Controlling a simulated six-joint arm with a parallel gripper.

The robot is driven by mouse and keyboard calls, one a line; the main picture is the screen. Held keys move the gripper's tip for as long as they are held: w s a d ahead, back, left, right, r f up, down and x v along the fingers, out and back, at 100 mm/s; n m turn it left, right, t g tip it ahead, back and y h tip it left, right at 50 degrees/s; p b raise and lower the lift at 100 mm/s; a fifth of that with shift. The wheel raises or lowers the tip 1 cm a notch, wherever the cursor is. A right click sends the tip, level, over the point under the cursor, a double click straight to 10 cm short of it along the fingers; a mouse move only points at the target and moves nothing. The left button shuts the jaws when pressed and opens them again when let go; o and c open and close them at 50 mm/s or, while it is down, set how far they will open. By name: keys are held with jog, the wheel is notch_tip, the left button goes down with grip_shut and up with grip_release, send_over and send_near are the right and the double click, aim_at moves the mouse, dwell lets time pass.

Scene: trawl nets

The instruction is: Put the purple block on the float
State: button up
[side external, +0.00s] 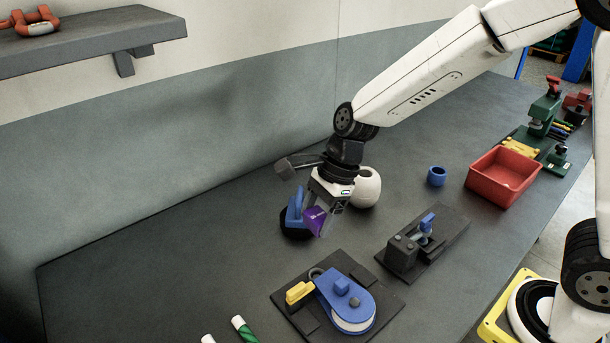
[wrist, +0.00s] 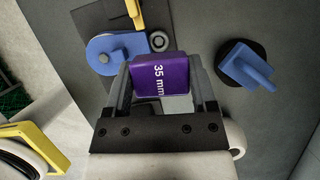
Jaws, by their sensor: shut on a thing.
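The purple block (side external: 315,221) is between the fingers of my gripper (side external: 326,212), held above the table. In the wrist view the block (wrist: 162,75) shows "35 mm" lettering, with a finger of my gripper (wrist: 160,88) against each side. A white rounded piece with a hole in its top, which looks like the float (side external: 366,187), stands on the table just behind and right of my gripper. My wrist partly covers its left side. In the wrist view I cannot tell the float clearly from my own white parts.
A blue bracket on a black round base (side external: 294,218) stands close left of the block. A blue pulley on a dark plate (side external: 345,300) lies in front, a dark clamp fixture (side external: 420,242) to the right. A blue ring (side external: 437,176) and red tray (side external: 503,177) are farther right. The left table is clear.

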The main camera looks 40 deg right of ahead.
jog(key=s+d+r+m+t, duration=0.1)
jog(key=d+r+m, duration=0.2)
jog(key=d, duration=0.8)
jog(key=s+d+r+m+t+h, duration=0.1)
jog(key=d+r+m, duration=0.3)
jog(key=d, duration=0.8)
jog(key=shift+s+r+m+t, duration=0.3)
jog(key=shift+s+r, duration=0.05)
jog(key=shift+s, duration=0.25)
send_near(360, 172)
jog(key=shift+a+f, duration=0.25)
jog(key=shift+a, duration=0.35)
jog(key=shift+a+f, duration=0.25)
jog(key=shift+a, duration=0.35)
jog(key=shift+w+d+f, duration=0.1)
jog(key=shift+w+f, duration=0.45)
jog(key=shift+f, duration=0.05)
jog(key=shift+f, duration=0.1)
jog(key=shift+w+f, duration=0.15)
jog(key=shift+w, duration=0.05)
jog(key=shift+f+h, duration=0.3)
jog(key=shift+f, duration=1.3)
